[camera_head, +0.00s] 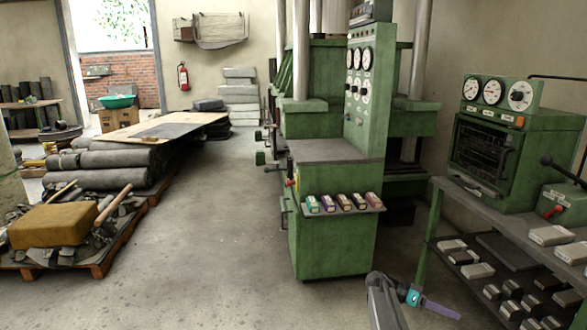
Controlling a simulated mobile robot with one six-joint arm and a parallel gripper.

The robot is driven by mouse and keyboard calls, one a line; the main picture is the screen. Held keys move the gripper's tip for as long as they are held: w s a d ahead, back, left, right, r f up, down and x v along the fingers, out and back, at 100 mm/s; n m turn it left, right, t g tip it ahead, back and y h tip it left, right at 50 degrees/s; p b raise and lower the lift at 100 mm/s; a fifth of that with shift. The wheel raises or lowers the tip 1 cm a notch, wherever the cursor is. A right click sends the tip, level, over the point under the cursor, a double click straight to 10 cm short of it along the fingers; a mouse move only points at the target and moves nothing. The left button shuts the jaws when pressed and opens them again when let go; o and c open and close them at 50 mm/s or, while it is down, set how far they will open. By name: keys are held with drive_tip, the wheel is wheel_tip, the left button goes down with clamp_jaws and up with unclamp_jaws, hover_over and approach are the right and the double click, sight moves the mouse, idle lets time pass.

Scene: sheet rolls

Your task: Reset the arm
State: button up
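My arm reaches in at the bottom edge, right of centre, as a dark grey link with a small teal part near its end. A slim purple-grey piece at its end, which seems to be my gripper (440,308), points to the right, low over the bare floor. Its fingers are too small to tell apart, so I cannot tell whether it is open or shut, or holds anything. It appears apart from the green press and the metal bench.
A green press (335,235) stands ahead with small boxes (344,203) on its ledge. A metal bench (462,219) with a gauged oven (500,150) is at right. Sheet rolls (110,160) and a pallet (105,255) lie left. The floor (215,240) between is clear.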

drive_tip(key=s+a+f+n+t+y+p, duration=0.1)
drive_tip(key=s+a+f+n+y+p, duration=0.55)
drive_tip(key=s+a+f, duration=1.15)
drive_tip(key=s+a+f+n+y+p, duration=0.2)
drive_tip(key=s+a+n, duration=0.1)
drive_tip(key=s+a, duration=0.55)
drive_tip(key=s+a+f+n+y+p, duration=0.1)
drive_tip(key=s+a+f+n+y, duration=0.15)
drive_tip(key=s+a, duration=0.6)
drive_tip(key=a+n+y, duration=0.1)
drive_tip(key=s+a+n+y, duration=0.1)
drive_tip(key=a+n, duration=0.1)
drive_tip(key=a, duration=0.1)
drive_tip(key=shift+s+a+f+n+t+y, duration=0.1)
drive_tip(key=shift+s+f+n+t+y, duration=0.1)
drive_tip(key=shift+f+n+t+y, duration=0.15)
